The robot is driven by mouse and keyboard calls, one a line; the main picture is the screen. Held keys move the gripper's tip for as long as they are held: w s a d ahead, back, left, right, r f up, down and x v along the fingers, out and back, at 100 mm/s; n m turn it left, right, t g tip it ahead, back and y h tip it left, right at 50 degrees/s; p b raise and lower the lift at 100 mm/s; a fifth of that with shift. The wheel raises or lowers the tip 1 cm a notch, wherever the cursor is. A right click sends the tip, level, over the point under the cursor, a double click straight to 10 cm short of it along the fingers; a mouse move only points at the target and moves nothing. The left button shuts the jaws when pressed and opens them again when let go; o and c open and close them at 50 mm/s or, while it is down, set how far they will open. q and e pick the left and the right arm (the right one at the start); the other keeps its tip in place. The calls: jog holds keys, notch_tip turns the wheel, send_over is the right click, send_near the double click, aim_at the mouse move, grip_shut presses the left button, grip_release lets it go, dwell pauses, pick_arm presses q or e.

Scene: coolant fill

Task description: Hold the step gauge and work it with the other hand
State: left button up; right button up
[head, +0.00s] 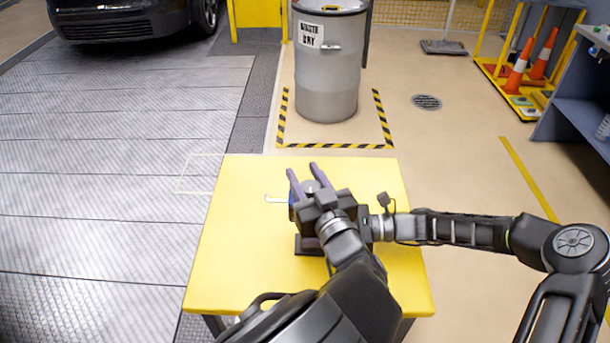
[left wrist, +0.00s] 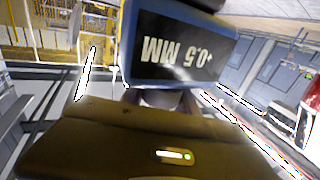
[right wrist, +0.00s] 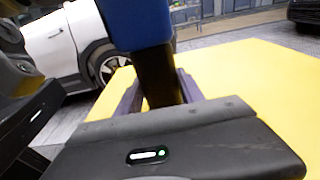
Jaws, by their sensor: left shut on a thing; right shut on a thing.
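The step gauge shows in the left wrist view as a blue block with a black face (left wrist: 178,48) that reads "+0.5 MM" upside down. In the head view only a blue sliver (head: 292,209) of it shows beside my left gripper (head: 304,172), with a grey rounded part between the purple fingers. My left gripper is shut on that part. In the right wrist view, my right gripper (right wrist: 157,97) is shut on the dark handle below the blue body (right wrist: 138,22). In the head view the left gripper and wrist hide most of the gauge and my right gripper's fingers.
The gauge is above a yellow table (head: 240,255), whose left part is clear. A thin pale hook-shaped piece (head: 277,199) shows just left of the gauge. A grey waste drum (head: 328,75) stands behind the table inside a striped floor marking.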

pick_arm(q)
jog(key=shift+h, duration=0.3)
grip_shut()
jog(key=shift+w+d+m+t+h, duration=0.1)
jog(key=shift+d+m+t+h, duration=0.15)
jog(key=shift+m+h, duration=0.9)
jog(key=shift+s+d+m+t+h, duration=0.15)
jog(key=shift+m+h, duration=0.55)
jog(key=shift+h, duration=0.8)
jog(key=shift+w+d+m+t+h, duration=0.15)
jog(key=shift+d+m+t+h, duration=0.15)
jog(key=shift+m+h, duration=0.85)
jog(key=o, duration=1.2)
grip_release()
jog(key=shift+o, duration=0.2)
notch_tip(320, 180, up, 10)
